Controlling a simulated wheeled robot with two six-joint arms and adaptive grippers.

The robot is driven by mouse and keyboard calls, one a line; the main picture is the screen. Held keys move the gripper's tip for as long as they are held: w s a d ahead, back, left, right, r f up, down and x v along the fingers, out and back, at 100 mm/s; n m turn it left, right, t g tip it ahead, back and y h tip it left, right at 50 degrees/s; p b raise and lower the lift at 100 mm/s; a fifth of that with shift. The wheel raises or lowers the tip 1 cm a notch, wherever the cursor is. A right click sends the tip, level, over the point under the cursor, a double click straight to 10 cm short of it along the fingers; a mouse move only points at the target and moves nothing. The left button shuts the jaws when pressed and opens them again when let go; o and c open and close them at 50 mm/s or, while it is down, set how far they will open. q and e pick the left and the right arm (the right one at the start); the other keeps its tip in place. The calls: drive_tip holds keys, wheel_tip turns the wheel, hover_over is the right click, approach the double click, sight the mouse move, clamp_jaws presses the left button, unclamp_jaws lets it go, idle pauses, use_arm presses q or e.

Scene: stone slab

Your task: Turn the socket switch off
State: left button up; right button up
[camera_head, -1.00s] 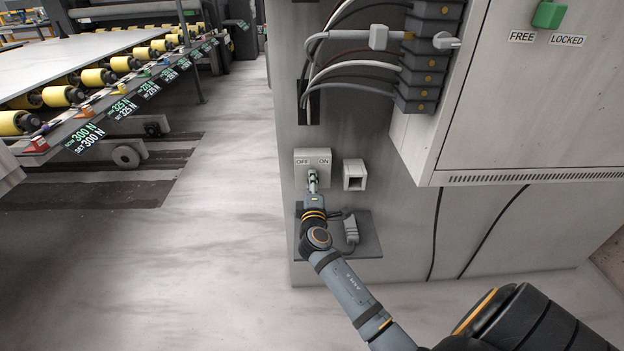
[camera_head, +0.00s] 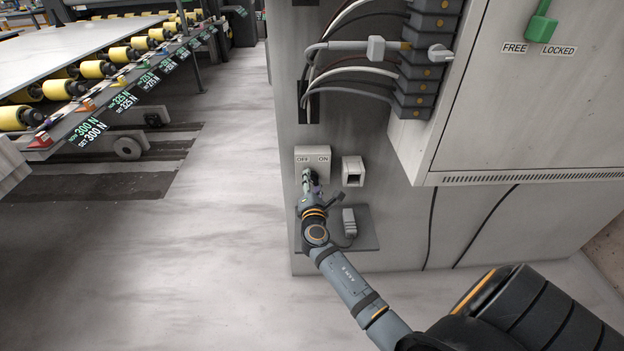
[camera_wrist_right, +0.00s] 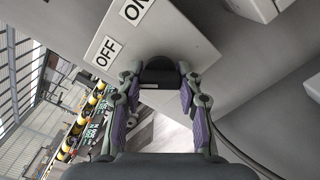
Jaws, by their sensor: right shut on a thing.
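The socket switch is a pale box (camera_head: 313,152) on the grey cabinet wall, labelled OFF at left and ON at right. It also shows in the right wrist view (camera_wrist_right: 180,40). Its black knob (camera_wrist_right: 160,76) sits between the fingers of my right gripper (camera_wrist_right: 160,92). The gripper is shut on the knob, with one finger on each side. In the head view my right gripper (camera_head: 307,177) reaches up to the box from below, tilted left, and hides part of the knob. The knob's exact setting is hard to tell. My left gripper is out of view.
A square socket (camera_head: 353,171) is right of the switch. A grey plug (camera_head: 349,221) is on a small shelf (camera_head: 367,241) below. Cables (camera_head: 345,70) and a cabinet with a green handle (camera_head: 540,27) are above right. Floor is clear at left, before a roller conveyor (camera_head: 98,78).

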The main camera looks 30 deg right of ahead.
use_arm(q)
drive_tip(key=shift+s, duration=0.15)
use_arm(e)
drive_tip(key=shift+f, duration=0.1)
idle(0.3)
drive_tip(key=o, duration=1.2)
drive_tip(key=shift+s+a, duration=0.15)
drive_tip(key=shift+s, duration=0.05)
drive_tip(key=v, duration=1.1)
drive_tip(key=shift+s+a, duration=0.2)
drive_tip(key=shift+s, duration=0.05)
